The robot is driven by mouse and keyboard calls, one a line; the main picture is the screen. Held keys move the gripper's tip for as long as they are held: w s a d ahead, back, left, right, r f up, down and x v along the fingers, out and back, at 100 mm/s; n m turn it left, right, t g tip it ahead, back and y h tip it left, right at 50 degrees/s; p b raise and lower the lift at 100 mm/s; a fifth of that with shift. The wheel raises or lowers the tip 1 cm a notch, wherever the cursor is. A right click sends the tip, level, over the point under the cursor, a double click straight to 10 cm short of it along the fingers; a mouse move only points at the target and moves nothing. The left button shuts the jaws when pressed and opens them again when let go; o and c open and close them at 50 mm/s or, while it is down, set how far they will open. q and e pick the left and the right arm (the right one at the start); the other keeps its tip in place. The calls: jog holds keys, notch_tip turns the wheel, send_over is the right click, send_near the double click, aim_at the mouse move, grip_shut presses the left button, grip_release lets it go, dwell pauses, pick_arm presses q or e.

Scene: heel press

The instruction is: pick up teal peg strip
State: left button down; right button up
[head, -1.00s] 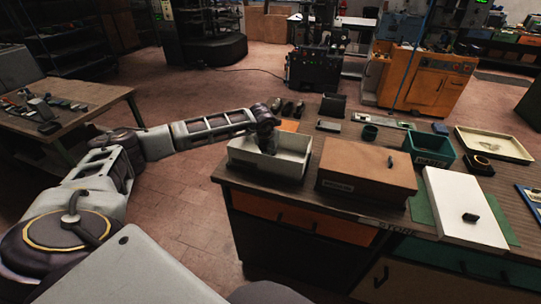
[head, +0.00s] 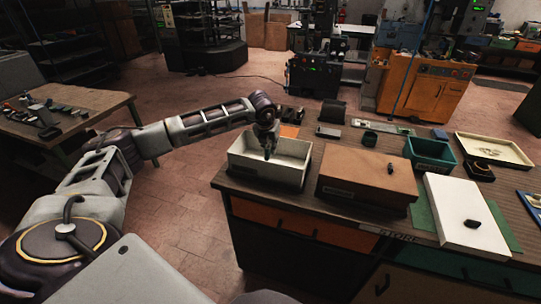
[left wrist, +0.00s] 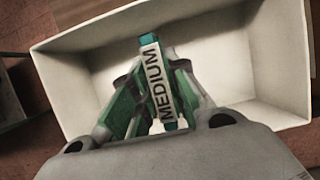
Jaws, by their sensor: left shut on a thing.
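The teal peg strip (left wrist: 149,41) shows in the left wrist view, with a white label reading "MEDIUM" along it. My left gripper (left wrist: 150,95) is shut on it, with a finger on each side of the strip. In the head view my left gripper (head: 268,148) points down over the cream open box (head: 297,182) at the left end of the workbench. The strip is small and hard to make out there. In the left wrist view the box's inside (left wrist: 240,65) lies below the strip and looks empty where visible. My right gripper is not in view.
Right of the cream box stands a brown closed box (head: 350,182) with a small dark piece on top. A white board (head: 462,205) lies on a green mat. A teal bin (head: 428,153) and a cream tray (head: 510,150) stand further back.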

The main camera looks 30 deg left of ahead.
pick_arm(q)
notch_tip(320, 180, up, 3)
jog(key=shift+r, duration=0.65)
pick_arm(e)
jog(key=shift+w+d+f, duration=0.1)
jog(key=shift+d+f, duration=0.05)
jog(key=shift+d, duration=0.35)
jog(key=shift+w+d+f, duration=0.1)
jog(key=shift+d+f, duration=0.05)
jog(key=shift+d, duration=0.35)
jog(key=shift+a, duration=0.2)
